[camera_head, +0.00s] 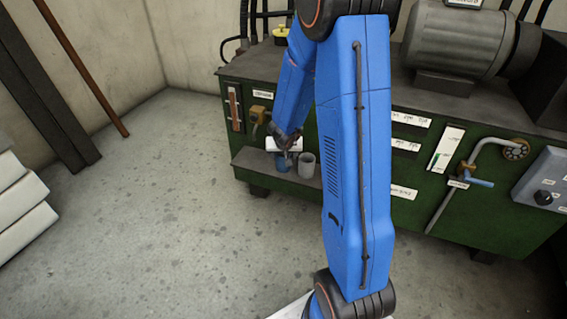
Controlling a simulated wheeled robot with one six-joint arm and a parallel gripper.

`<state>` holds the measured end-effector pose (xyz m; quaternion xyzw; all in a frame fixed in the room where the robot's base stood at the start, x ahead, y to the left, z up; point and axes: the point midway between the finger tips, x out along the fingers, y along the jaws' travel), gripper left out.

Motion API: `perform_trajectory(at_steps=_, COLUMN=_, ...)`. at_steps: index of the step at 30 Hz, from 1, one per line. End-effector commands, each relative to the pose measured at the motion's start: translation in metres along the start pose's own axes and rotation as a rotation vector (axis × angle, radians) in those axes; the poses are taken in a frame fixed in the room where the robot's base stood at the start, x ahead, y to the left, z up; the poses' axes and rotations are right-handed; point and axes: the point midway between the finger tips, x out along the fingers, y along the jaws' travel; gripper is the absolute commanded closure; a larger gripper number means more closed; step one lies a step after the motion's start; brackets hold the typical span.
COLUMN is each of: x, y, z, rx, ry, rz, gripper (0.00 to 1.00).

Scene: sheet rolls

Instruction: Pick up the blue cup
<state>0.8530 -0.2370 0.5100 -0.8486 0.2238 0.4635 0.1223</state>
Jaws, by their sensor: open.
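The blue cup (282,162) stands on the low front ledge of the green machine. Its top is partly hidden by my gripper. My gripper (284,148), with a pale body, is right above the blue cup and open. Its fingers are too small to make out, and I cannot tell whether they touch the cup or are around it. A grey cup (306,166) stands upright close to the right of the blue cup.
The green machine (405,165) carries a grey motor (452,40) on top and a bent pipe (462,180) at its right front. The ledge (262,164) is narrow. The concrete floor (150,220) to the left is clear. White stacked blocks (20,205) stand at the left edge.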

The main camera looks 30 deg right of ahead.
Motion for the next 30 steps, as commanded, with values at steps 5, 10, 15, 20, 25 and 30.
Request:
perform_trajectory(at_steps=5, x=0.013, y=0.000, z=0.000, rx=-0.001, ry=-0.001, rz=0.001, gripper=0.39)
perform_trajectory(at_steps=10, x=0.018, y=0.000, z=0.000, rx=0.000, ry=0.000, rz=0.000, gripper=0.39)
perform_trajectory(at_steps=15, x=0.029, y=0.000, z=-0.001, rx=-0.001, ry=-0.002, rz=0.001, gripper=0.39)
perform_trajectory(at_steps=20, x=0.048, y=-0.001, z=-0.004, rx=-0.001, ry=-0.002, rz=0.001, gripper=0.39)
perform_trajectory(at_steps=25, x=0.064, y=-0.001, z=-0.004, rx=-0.001, ry=-0.002, rz=0.000, gripper=0.39)
perform_trajectory(at_steps=30, x=0.070, y=-0.001, z=-0.005, rx=0.000, ry=0.000, rz=0.000, gripper=0.39)
